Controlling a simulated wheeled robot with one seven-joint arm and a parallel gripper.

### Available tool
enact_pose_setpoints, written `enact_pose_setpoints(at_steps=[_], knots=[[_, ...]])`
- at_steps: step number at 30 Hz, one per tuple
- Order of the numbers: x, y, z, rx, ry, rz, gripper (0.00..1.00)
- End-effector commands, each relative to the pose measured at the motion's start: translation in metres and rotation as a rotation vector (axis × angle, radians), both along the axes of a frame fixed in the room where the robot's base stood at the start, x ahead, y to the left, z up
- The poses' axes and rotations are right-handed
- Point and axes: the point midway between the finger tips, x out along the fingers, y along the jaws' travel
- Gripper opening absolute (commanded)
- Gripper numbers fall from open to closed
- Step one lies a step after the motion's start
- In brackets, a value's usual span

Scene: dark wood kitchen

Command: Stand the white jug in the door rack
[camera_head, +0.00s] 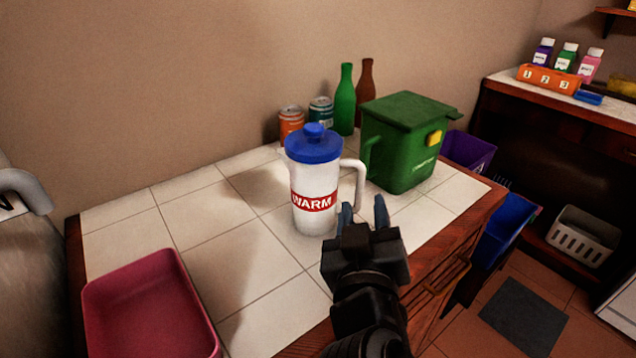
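The white jug (311,221) stands upright on the white tiled counter (200,215). It has a blue lid (313,146), a red label reading "WARM" and a white handle (359,180) on its right side. My gripper (364,206) is just in front of the handle, to the right of the jug's body. Its two fingers are apart, with nothing clearly held between them. I cannot tell whether a finger touches the handle. I see no door rack that I can make out.
A dark pink tray (150,310) lies at the front left. Behind the jug stand cans (291,122), a green bottle (345,100), a brown bottle (366,85) and a green bin (405,140).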

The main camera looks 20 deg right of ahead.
Motion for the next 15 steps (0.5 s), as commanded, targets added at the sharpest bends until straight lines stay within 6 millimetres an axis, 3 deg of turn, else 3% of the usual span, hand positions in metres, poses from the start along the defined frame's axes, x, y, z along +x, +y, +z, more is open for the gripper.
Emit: enact_pose_setpoints(at_steps=[6,15], knots=[[-0.0016,0.0028,0.0044,0.237,-0.123,-0.019,0.40],[0.0049,-0.0006,0.0076,0.329,-0.173,-0.030,0.40]])
